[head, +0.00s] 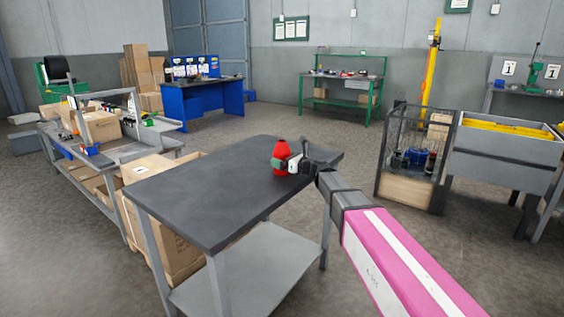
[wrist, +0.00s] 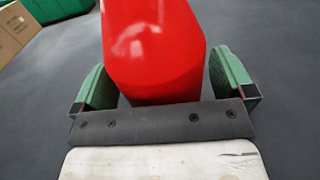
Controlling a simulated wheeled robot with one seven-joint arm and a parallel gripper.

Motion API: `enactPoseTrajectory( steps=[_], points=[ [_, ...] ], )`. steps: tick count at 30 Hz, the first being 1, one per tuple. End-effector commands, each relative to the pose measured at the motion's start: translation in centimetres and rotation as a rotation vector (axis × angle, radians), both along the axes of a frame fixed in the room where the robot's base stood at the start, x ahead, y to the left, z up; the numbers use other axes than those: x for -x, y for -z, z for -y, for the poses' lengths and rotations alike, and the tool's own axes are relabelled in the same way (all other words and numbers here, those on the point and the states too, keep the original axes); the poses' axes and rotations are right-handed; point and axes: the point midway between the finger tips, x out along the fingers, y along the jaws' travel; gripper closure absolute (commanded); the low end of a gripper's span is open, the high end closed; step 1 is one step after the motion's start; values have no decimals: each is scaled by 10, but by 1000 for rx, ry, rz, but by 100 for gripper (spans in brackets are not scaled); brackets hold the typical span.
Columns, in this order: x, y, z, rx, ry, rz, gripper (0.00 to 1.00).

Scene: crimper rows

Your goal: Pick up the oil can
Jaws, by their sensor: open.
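The oil can is red and stands on the dark top of a grey table (head: 215,195), near its far right part. In the head view the can (head: 281,158) is partly covered by my gripper (head: 287,163). In the wrist view the red can (wrist: 153,50) fills the upper middle, with its top cut off by the frame edge. My gripper (wrist: 165,90) is open, with one green-padded finger on each side of the can. Narrow gaps show between the can and the fingers. The can's spout is not clearly visible.
The rest of the tabletop is bare. A wire cage (head: 408,150) with items stands to the right, beside a grey bin (head: 500,158). A cluttered grey workbench (head: 120,150) and cardboard boxes (head: 160,245) are at left. A blue bench (head: 205,97) and green bench (head: 343,92) stand behind.

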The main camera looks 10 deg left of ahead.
Motion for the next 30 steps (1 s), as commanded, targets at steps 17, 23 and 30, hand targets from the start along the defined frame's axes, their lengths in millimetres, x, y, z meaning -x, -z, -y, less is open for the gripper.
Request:
enactPoseTrajectory(
  steps=[17, 23, 30],
  points=[
    [-3, 0, -7, 0, 0, 0, 53],
    [-3, 0, -7, 0, 0, 0, 53],
    [-3, -6, -7, 0, 0, 0, 53]
  ],
)
